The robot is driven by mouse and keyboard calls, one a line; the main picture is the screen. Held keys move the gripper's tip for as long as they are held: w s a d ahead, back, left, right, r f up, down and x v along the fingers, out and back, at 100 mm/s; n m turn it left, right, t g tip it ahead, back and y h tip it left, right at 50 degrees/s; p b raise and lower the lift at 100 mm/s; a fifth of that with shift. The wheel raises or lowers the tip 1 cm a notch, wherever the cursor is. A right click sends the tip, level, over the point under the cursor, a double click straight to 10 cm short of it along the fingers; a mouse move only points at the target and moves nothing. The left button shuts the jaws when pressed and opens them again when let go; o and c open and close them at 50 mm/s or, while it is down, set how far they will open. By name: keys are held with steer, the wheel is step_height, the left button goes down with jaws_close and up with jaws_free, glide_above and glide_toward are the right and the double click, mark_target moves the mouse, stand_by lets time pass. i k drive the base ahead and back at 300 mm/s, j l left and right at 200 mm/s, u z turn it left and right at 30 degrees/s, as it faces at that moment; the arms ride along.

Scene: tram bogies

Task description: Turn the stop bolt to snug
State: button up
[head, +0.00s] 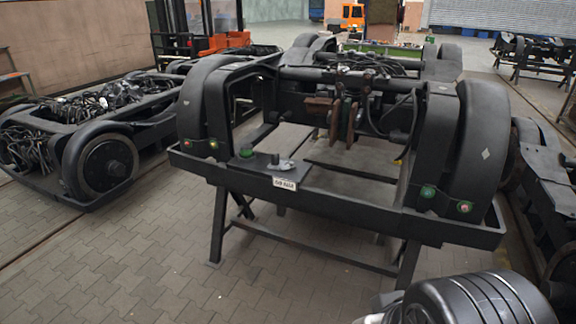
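A dark tram bogie frame (335,212) stands on trestles in the middle of the head view. On its front beam, left of centre, are a green round part (247,151), a short upright dark peg and a light grey flat fitting (281,165). Small bolt-like heads (214,144) show at the left front corner. I cannot tell which of these is the stop bolt. A dark rounded part of my arm fills the lower right; my gripper's fingers do not show.
A white label (285,184) is on the front beam. Another bogie (105,165) lies at the left, and dark bogie parts stand close on the right. An orange forklift (222,42) is behind. The paved floor (110,260) at the front left is clear.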

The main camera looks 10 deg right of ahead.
mark_target(290, 166)
steer(key=i+l, duration=0.1)
steer(key=i, duration=0.45)
steer(key=i+l+u, duration=0.1)
steer(key=i, duration=0.5)
steer(key=i+l, duration=0.15)
steer(key=i, duration=0.4)
steer(key=i+l, duration=0.1)
steer(key=i, duration=0.45)
steer(key=i+l+u, duration=0.1)
steer(key=i, duration=0.5)
